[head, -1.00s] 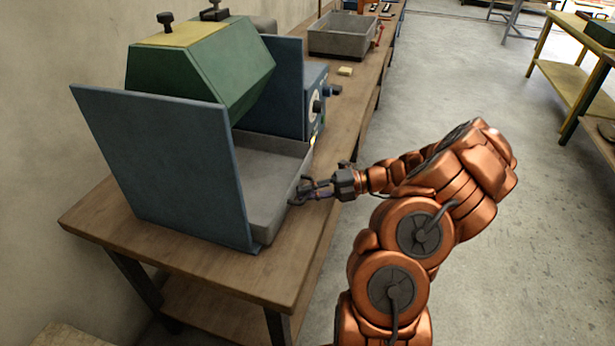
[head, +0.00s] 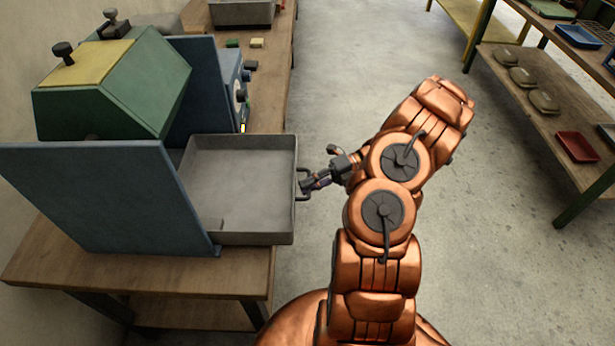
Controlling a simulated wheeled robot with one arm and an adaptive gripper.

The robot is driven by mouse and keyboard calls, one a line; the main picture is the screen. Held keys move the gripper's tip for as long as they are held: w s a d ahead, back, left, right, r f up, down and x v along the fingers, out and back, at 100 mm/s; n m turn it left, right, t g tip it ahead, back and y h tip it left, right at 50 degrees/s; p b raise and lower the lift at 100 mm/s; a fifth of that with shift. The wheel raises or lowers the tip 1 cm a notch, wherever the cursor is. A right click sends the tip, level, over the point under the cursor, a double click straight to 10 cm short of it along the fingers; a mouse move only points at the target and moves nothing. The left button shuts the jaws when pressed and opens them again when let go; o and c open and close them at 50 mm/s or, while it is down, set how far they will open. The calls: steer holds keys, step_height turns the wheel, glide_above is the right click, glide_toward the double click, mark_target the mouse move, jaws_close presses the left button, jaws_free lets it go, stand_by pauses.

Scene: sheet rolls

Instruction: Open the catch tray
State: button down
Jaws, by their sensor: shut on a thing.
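The grey catch tray (head: 245,172) sticks well out to the right from between the blue side plates of the sheet-roll machine (head: 95,190). It overhangs the bench's front edge. Its inside looks empty apart from a small raised piece near its lower left. A dark handle (head: 300,172) stands on the tray's right wall. My gripper (head: 307,184) is at this handle and shut on it. The fingertips are small in the head view, and the exact grip is hard to make out.
The wooden bench (head: 140,268) carries the machine. A grey bin (head: 242,12) and small blocks (head: 257,43) lie farther back on it. At right, a shelf table (head: 530,110) holds trays and dishes. The concrete floor between is clear.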

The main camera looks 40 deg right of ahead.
steer(key=shift+s+d, duration=0.1)
steer(key=shift+d, duration=0.15)
steer(key=c, duration=1.2)
jaws_free()
steer(key=shift+d, duration=0.1)
steer(key=v, duration=1.1)
steer(key=shift+d, duration=0.3)
steer(key=shift+s, duration=0.1)
steer(key=shift+r, duration=0.15)
